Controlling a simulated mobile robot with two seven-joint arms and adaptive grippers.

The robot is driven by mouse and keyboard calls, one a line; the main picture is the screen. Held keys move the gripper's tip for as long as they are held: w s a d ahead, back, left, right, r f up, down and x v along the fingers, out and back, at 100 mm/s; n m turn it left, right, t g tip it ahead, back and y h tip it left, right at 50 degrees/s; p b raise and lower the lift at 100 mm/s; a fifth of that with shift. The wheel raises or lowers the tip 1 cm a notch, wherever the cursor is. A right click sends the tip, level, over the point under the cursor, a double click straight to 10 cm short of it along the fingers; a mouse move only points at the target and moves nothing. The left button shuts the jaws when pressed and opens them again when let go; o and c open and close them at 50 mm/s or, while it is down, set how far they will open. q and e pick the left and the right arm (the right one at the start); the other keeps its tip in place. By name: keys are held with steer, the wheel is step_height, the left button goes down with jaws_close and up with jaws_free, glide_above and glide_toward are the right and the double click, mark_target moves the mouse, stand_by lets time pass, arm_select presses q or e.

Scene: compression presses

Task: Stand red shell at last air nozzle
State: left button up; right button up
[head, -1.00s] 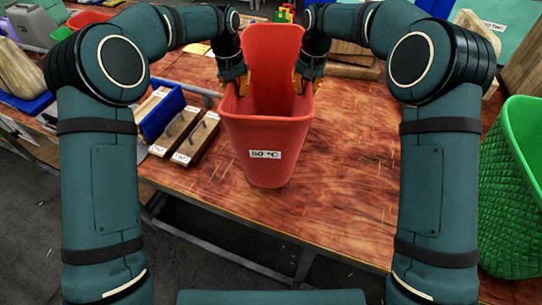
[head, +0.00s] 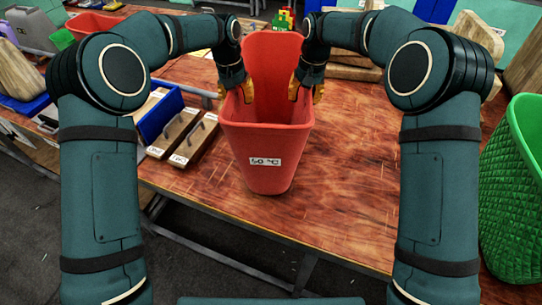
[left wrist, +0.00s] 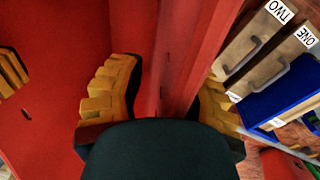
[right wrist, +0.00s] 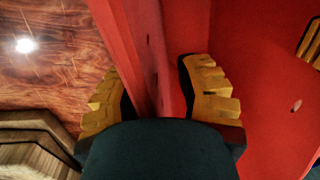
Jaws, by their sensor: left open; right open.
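The red shell (head: 268,142) is a tall open-topped bin with a "50 °C" label, upright over the table's front part. I cannot tell for certain whether its base rests on the table. My left gripper (head: 235,95) is open astride its left wall, one finger inside and one outside; the left wrist view shows this wall (left wrist: 178,60) between the fingers. My right gripper (head: 306,94) is open astride the right wall in the same way, and that wall (right wrist: 145,50) shows in the right wrist view. I cannot make out an air nozzle.
The wooden table (head: 350,160) is clear right of the shell. Left stand wooden blocks with handles (head: 195,140) and a blue bin (head: 160,112). A green basket (head: 515,190) is at the right edge. Wooden pieces (head: 352,68) lie behind.

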steer(key=shift+d+r, duration=0.1)
arm_select(q)
step_height(320, 180, up, 12)
steer(key=a, duration=0.1)
arm_select(e)
step_height(320, 180, up, 12)
steer(key=d, duration=0.1)
stand_by(0.6)
arm_select(q)
steer(key=shift+a, duration=0.1)
arm_select(e)
steer(key=shift+d, duration=0.1)
arm_select(q)
steer(key=shift+s+f, duration=0.1)
arm_select(e)
steer(key=shift+s+f, duration=0.15)
steer(key=shift+f, duration=0.1)
